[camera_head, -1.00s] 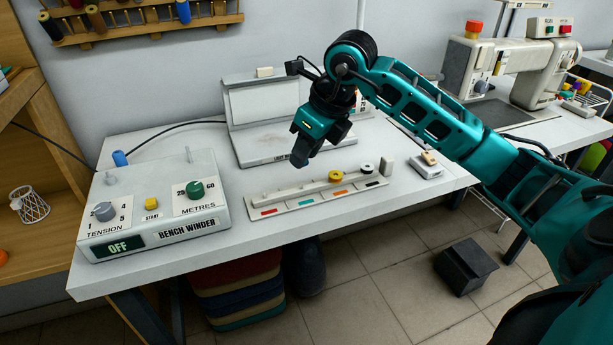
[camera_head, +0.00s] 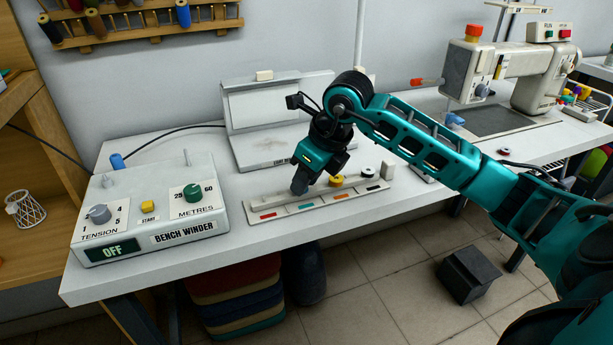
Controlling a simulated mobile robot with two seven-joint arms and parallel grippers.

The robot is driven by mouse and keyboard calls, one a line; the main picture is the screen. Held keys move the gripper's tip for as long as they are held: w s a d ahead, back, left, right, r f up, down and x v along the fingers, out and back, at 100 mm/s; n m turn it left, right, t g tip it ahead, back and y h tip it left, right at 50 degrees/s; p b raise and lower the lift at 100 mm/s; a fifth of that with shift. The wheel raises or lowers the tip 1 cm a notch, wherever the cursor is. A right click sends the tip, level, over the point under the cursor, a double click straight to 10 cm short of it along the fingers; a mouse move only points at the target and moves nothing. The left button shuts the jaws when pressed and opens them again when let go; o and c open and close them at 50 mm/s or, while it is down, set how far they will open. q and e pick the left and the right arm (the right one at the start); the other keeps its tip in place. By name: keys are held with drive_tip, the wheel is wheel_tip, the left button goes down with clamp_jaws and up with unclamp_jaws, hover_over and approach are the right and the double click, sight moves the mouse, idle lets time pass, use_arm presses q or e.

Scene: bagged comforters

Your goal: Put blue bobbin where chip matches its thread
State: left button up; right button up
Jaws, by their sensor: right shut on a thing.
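My right gripper (camera_head: 302,188) points down at the left part of a pale bobbin rack (camera_head: 257,204). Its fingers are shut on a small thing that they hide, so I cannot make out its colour. A yellow bobbin (camera_head: 337,181) sits behind the orange chip and a black-and-white bobbin (camera_head: 367,172) behind the black one. No blue bobbin shows clearly. My left gripper is out of view.
The bench winder (camera_head: 150,208), its display reading OFF, stands left of the rack. A light box (camera_head: 275,115) stands behind. A sewing machine (camera_head: 535,70) is at the right. My right arm crosses the table's right part. The table's front strip is clear.

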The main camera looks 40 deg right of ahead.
drive_tip(key=shift+f, duration=0.2)
drive_tip(key=o, duration=1)
drive_tip(key=shift+r+p, duration=0.35)
drive_tip(key=shift+r, duration=0.15)
drive_tip(key=p+v, duration=0.2)
drive_tip(key=v, duration=1)
drive_tip(key=shift+r, duration=0.2)
drive_tip(key=shift+w, duration=0.1)
